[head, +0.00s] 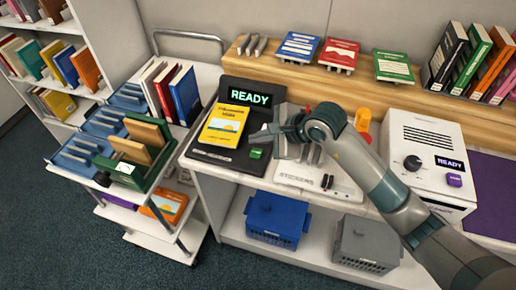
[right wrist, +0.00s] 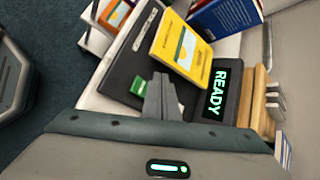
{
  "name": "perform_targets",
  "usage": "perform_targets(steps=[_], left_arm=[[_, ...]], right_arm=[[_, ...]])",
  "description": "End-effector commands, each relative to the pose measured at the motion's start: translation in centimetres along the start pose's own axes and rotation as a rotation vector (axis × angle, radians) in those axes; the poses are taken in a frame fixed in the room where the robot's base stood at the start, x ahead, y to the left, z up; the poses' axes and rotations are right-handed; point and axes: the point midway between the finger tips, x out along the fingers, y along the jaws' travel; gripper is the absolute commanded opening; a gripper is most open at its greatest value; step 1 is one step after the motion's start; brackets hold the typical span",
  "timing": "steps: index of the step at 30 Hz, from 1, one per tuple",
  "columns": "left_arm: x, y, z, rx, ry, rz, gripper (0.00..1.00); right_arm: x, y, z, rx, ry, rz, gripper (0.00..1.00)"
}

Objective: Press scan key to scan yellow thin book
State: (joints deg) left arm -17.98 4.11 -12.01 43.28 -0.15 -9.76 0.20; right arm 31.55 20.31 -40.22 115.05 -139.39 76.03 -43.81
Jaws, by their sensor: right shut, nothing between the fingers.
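The yellow thin book (head: 224,125) lies on the black scanner pad (head: 212,155) on the counter. It also shows in the right wrist view (right wrist: 180,46). The scanner's upright display (head: 250,97) reads READY in green. The green scan key (head: 256,153) is at the pad's front right corner; in the right wrist view the key (right wrist: 168,104) is partly hidden by my fingers. My right gripper (head: 262,136) is shut and empty, its fingertips just above and beside the key. I cannot tell whether they touch it. My left gripper is not in view.
A white device (head: 318,180) stands right of the scanner, partly behind my right arm. A white box with a knob (head: 420,150) is further right. A cart with a green crate (head: 135,175) and upright books is at left. Blue (head: 277,220) and grey (head: 365,245) baskets sit on the lower shelf.

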Motion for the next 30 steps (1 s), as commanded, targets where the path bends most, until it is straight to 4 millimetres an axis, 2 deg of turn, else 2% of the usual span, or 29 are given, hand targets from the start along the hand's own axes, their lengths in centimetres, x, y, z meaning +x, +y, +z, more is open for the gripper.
perform_targets(steps=[1,9,30], left_arm=[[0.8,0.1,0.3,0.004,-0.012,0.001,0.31],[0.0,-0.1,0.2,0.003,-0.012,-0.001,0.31],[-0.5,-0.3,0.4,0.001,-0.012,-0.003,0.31]], right_arm=[[0.3,0.2,-0.2,-0.001,0.0,-0.001,0.0],[-0.8,-0.6,0.6,0.0,0.0,-0.001,0.0],[-1.1,-0.8,0.8,0.0,0.0,-0.001,0.0]])
